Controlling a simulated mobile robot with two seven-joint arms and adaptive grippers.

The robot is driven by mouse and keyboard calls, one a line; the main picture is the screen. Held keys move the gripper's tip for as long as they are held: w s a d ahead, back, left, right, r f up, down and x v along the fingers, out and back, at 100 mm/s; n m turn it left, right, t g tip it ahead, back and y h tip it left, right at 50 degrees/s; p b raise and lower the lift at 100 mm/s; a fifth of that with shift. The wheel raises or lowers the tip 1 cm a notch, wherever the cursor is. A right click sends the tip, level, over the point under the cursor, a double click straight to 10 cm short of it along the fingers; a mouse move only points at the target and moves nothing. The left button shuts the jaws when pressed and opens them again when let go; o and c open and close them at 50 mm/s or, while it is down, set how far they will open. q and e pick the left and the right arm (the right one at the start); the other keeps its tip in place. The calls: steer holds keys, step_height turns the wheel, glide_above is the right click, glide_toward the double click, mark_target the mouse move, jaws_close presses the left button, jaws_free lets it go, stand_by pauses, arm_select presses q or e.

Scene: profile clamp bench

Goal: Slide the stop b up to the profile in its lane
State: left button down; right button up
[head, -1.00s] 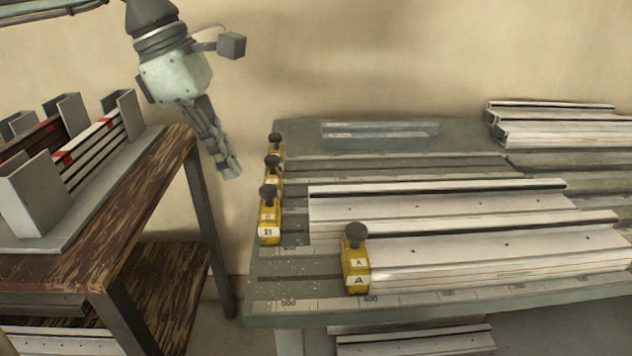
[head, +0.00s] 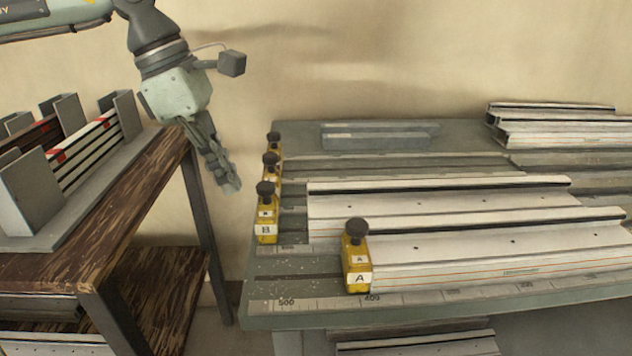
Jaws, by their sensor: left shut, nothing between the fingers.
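The yellow stop b (head: 266,226), with a black knob and a B label, stands near the left end of its lane on the bench. A silver profile (head: 440,207) lies in that lane to its right, with a gap between them. The yellow stop A (head: 357,270) stands in the front lane at the left end of another profile (head: 500,250). My left gripper (head: 230,187) is shut and empty. It hangs in the air left of stop b, off the bench's left edge, fingers pointing down. My right gripper is not in view.
Two more yellow stops (head: 272,166) stand behind stop b at the left edge of the bench (head: 262,290). Grey bars (head: 375,136) and stacked profiles (head: 555,125) lie at the back. A wooden table (head: 110,240) with a profile rack stands on the left.

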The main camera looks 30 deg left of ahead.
mark_target(260, 185)
arm_select(q)
steer(key=shift+w+d+f, duration=0.25)
steer(key=shift+w+d, duration=0.1)
steer(key=shift+d, duration=0.2)
steer(key=shift+w+d+f, duration=0.25)
steer(key=shift+w+d, duration=0.05)
steer(key=shift+d, duration=0.2)
steer(key=shift+w+d+p, duration=0.35)
steer(key=shift+w+d, duration=0.1)
steer(key=shift+d, duration=0.35)
steer(key=shift+w+d, duration=0.35)
steer(key=shift+d, duration=0.2)
steer(key=shift+w+d, duration=0.35)
steer(key=shift+d, duration=0.2)
steer(key=shift+w+d+b, duration=0.2)
steer(key=shift+d+b, duration=0.1)
steer(key=shift+d+r, duration=0.1)
steer(key=shift+d, duration=0.05)
steer(key=shift+w, duration=0.1)
